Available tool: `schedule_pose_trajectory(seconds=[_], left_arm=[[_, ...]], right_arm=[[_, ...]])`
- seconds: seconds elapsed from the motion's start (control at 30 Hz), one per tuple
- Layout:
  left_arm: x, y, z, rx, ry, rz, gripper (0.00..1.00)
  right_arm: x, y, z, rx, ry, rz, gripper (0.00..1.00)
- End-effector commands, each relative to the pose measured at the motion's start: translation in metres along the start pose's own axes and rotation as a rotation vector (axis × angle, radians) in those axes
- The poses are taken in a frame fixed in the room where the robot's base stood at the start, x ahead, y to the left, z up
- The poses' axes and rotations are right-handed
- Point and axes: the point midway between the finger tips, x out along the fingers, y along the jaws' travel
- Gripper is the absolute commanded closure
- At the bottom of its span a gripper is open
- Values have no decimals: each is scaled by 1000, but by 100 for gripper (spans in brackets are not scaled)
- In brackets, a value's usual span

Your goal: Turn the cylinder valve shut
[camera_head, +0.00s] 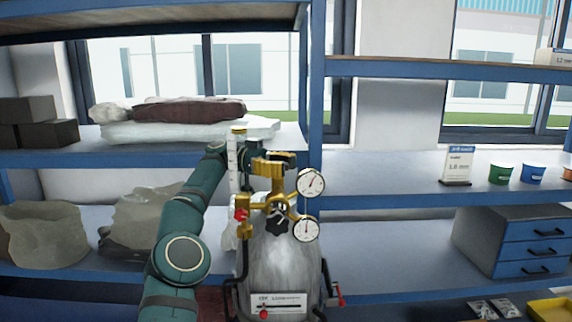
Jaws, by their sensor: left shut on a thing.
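A grey gas cylinder (275,268) stands upright at the lower middle, in front of the shelves. Brass fittings (278,184) sit on top of it, with two white round gauges (311,182) on their right and a black knob (277,221) at the front. My left teal arm comes in from the lower left and reaches behind the brass fittings. My left gripper (266,158) is at the top of the cylinder valve (277,171) and is shut on it. Its fingertips are partly hidden, so the exact grip does not show. My right gripper is not in view.
Blue-framed shelves (420,198) stand behind the cylinder. Sacks (175,130) and dark boxes (38,123) lie on the left shelves. A clear upright tube (234,162) stands close to my left arm. A drawer unit (520,245) and small cups (532,173) are at the right.

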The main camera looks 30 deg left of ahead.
Motion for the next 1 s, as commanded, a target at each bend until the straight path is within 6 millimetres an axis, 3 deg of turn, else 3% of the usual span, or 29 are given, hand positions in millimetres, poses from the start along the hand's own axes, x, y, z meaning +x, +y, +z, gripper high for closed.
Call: schedule_pose_trajectory(seconds=[0.53, 0.57, 0.67, 1.0], left_arm=[[-1, 0, -2, 4, 2, 5, 87], [-1, 0, -2, 4, 2, 5, 45], [-1, 0, -2, 3, 2, 6, 10], [0, 0, -1, 2, 1, 7, 9]], right_arm=[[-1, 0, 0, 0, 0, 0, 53], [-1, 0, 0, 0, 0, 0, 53], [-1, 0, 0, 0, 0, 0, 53], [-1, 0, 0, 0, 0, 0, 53]])
